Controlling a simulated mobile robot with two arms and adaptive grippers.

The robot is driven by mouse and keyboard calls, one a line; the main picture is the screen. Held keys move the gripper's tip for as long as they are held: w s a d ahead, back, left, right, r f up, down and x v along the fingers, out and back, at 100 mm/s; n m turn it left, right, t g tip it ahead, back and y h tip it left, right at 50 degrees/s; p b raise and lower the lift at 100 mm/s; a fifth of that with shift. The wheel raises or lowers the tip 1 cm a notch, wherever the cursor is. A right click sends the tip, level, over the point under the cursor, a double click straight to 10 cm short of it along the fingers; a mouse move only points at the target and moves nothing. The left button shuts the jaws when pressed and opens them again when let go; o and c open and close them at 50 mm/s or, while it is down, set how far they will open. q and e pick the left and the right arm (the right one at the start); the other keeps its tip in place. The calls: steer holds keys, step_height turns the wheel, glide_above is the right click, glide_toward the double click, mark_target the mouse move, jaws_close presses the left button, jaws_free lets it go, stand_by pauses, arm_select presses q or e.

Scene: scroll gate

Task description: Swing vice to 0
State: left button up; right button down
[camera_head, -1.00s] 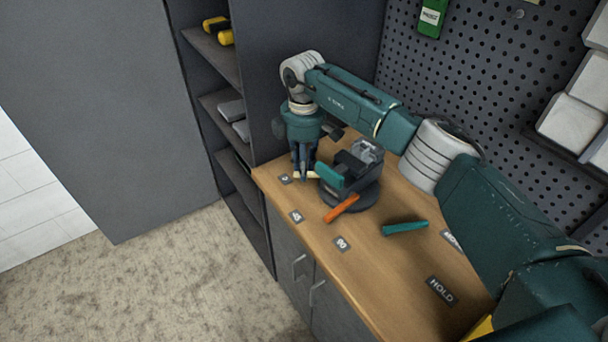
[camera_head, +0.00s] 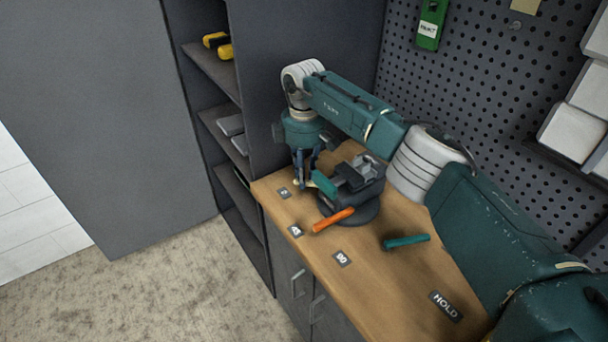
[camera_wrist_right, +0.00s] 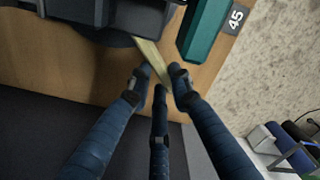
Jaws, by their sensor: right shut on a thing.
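The vice (camera_head: 358,184) stands on the wooden bench on a round dark base, with grey and dark jaws and a teal part (camera_head: 324,184). Its orange handle (camera_head: 333,220) points toward the 45 label (camera_head: 296,231). The 0 label (camera_head: 284,193) lies farther back, the 90 label (camera_head: 342,259) nearer the front. My right gripper (camera_head: 301,184) points down at the vice's left side, close to the 0 label. In the right wrist view its fingers (camera_wrist_right: 158,78) are closed around a pale bar (camera_wrist_right: 150,57) coming from the vice. My left gripper is not in view.
A loose teal piece (camera_head: 407,242) and a HOLD label (camera_head: 446,305) lie on the bench (camera_head: 385,285) to the right. A dark shelf unit (camera_head: 300,32) stands at the bench's left end. A pegboard (camera_head: 465,75) rises behind. The front bench area is mostly clear.

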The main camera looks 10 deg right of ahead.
steer(key=shift+w+r, duration=0.25)
steer(key=shift+r, duration=0.05)
steer(key=c, duration=1.5)
jaws_free()
steer(key=shift+c, duration=0.2)
steer(key=shift+f, duration=0.15)
step_height(320, 180, up, 12)
